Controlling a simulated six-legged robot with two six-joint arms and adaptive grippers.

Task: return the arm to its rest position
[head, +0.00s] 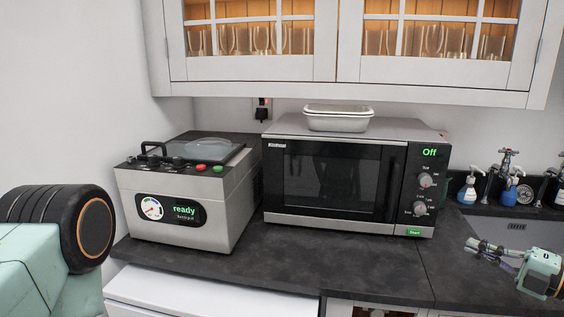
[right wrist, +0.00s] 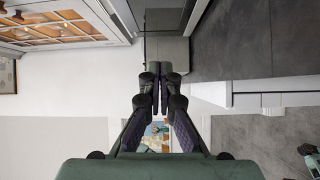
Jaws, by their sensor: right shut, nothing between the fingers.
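My right gripper (head: 474,246) is at the lower right of the head view, in front of the sink. Its fingers point left, and it is apart from the microwave and the counter things. In the right wrist view the gripper (right wrist: 160,82) has its two fingers together with nothing between them. Part of my left arm (head: 60,235) shows large at the left edge of the head view. My left gripper is not in view.
A grey machine reading "ready" (head: 185,222) and a microwave reading "Off" (head: 335,182) stand on the dark counter (head: 300,262). A white dish (head: 338,122) sits on the microwave. A glazed cabinet (head: 260,72) with glasses hangs above. Bottles (head: 470,188) stand by the sink (head: 520,232).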

